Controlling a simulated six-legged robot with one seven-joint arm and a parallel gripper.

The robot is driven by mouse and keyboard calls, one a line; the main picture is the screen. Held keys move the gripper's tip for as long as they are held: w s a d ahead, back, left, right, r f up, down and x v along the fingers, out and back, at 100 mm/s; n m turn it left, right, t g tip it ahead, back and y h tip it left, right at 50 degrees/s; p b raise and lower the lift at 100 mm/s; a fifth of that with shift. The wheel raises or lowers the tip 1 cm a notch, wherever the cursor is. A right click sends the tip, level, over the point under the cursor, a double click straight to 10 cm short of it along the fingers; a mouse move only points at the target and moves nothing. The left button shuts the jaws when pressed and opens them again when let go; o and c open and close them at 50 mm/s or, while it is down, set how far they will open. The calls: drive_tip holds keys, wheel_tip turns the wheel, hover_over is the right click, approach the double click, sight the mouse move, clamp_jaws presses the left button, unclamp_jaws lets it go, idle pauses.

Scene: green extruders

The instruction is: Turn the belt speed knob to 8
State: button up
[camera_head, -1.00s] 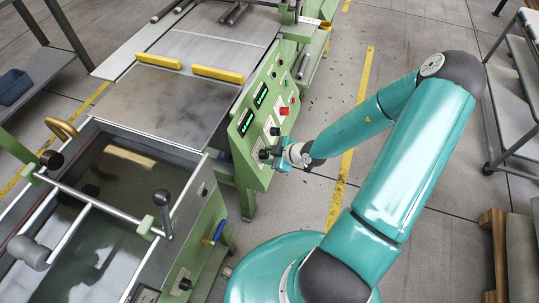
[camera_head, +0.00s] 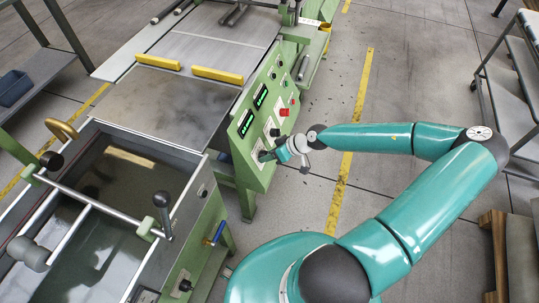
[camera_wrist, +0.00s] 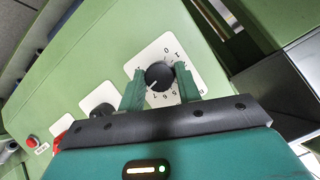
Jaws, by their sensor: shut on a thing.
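The belt speed knob (camera_wrist: 158,75) is a round black dial on a white numbered plate (camera_wrist: 170,50), seen in the wrist view. The fingers of my gripper (camera_wrist: 160,82) stand on either side of it, shut on it. A white mark on the knob points to the lower left in that view. The 0 and 1 are legible at the top; fingers cover part of the scale, and I cannot tell which number the mark meets. In the head view my gripper (camera_head: 272,154) is at the lower end of the green control panel (camera_head: 245,152) and mostly hides the knob.
A second black knob (camera_wrist: 102,110) sits beside the held one. Red buttons (camera_head: 284,112) and lit green displays (camera_head: 246,123) are farther up the panel. A water tank (camera_head: 110,200) stands at the left. Open floor (camera_head: 310,190) lies right of the panel.

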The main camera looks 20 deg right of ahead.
idle(0.3)
drive_tip(key=o, duration=1)
drive_tip(key=shift+c, duration=0.2)
drive_tip(key=shift+d+r, duration=0.1)
drive_tip(key=v, duration=1.3)
drive_tip(key=shift+s+r, duration=0.15)
drive_tip(key=shift+r, duration=0.1)
drive_tip(key=shift+d, duration=0.2)
